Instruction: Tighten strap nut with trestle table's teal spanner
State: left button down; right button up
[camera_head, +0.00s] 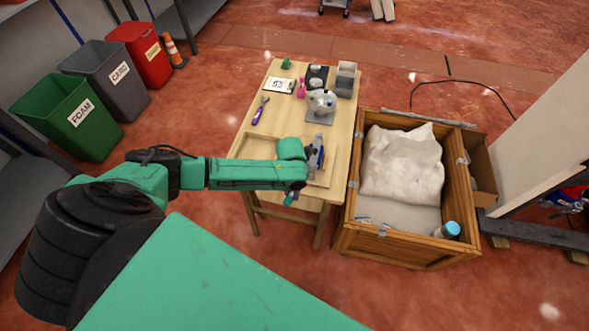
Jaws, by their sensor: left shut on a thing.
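My left gripper (314,157) is over the front part of the wooden trestle table (280,125), at the end of my green arm. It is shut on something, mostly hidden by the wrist. A small teal piece (290,200) shows below the wrist at the table's front edge; it looks like part of the teal spanner, but its shape is unclear. A purple-handled spanner (258,112) lies on the table's left side. The wooden crate (348,225) stands right of the table, with grey metal pieces on its rim. I cannot make out the strap nut. My right gripper is not in view.
The table also holds a clear container (321,101) on a grey block, a dark tray (317,78), a grey box (345,80) and a white card (278,85). The crate holds a white sack (402,163) and a blue-capped bottle (448,230). Bins stand at left.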

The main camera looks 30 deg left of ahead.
pick_arm(q)
jog(key=shift+a+m, duration=0.5)
jog(key=shift+a, duration=0.05)
jog(key=shift+w+a+m, duration=0.15)
jog(key=shift+a+m, duration=0.45)
jog(key=shift+a, duration=0.05)
jog(key=shift+w+a+m, duration=0.15)
jog(key=shift+a+m, duration=0.45)
jog(key=shift+w+a+m, duration=0.3)
jog(key=shift+a+m, duration=0.2)
jog(key=shift+a, duration=0.15)
dwell(0.4)
